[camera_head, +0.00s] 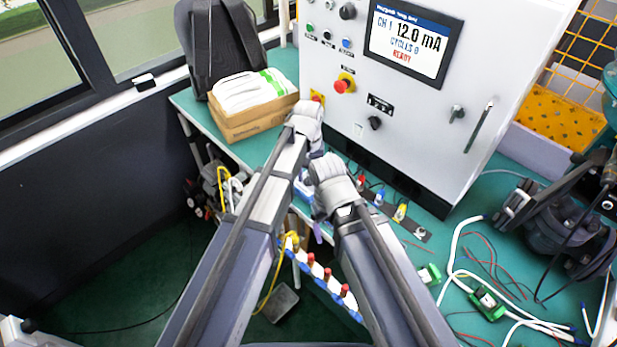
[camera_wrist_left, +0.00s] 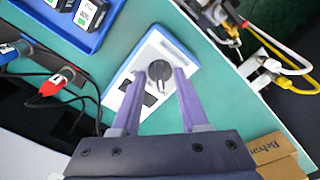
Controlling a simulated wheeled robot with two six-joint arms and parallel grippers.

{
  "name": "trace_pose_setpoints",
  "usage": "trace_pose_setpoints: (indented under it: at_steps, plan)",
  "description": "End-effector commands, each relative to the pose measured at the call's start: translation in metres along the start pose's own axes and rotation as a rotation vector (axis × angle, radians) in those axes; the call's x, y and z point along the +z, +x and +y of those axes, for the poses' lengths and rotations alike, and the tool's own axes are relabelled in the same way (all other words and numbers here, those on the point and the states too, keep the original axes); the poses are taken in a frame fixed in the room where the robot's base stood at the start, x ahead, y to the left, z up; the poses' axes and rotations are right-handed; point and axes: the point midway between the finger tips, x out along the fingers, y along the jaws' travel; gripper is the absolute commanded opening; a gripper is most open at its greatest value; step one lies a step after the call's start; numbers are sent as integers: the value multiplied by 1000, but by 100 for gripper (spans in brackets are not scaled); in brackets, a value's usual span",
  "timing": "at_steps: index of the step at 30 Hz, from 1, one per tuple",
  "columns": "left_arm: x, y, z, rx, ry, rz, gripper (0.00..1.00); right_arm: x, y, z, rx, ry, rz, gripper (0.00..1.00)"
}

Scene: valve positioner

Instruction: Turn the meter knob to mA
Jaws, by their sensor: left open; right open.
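The meter (camera_wrist_left: 123,96) is a flat white and pale blue unit on the green table in the left wrist view. Its round grey knob (camera_wrist_left: 160,70) lies between the tips of my left gripper (camera_wrist_left: 160,78). The jaws are open, with one purple finger on each side of the knob; I cannot tell whether they touch it. In the head view my left gripper (camera_head: 308,122) points down at the table edge before the cabinet, its fingers mostly hidden. My right gripper (camera_head: 333,187) is just below and right of it, open, its fingers largely hidden. The meter is not clearly visible there.
A white control cabinet (camera_head: 390,130) with a screen reading 12.0 mA stands behind the grippers. A cardboard box (camera_head: 247,122) sits left of it. In the left wrist view, a blue tray (camera_wrist_left: 62,30) and a red clip (camera_wrist_left: 52,86) lie near the meter. Loose cables lie around.

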Motion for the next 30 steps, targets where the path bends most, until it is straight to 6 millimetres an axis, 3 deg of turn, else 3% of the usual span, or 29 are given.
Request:
trace_pose_setpoints:
  at_steps: [4, 15, 30]
  plan:
    - [0, -1, 0, 0, 0, 0, 43, 0, -1, 0, 0, 0, 0, 80]
    - [0, -1, 0, 0, 0, 0, 1, 0, -1, 0, 0, 0, 0, 80]
    - [0, -1, 0, 0, 4, 0, 0, 0, -1, 0, 0, 0, 0, 80]
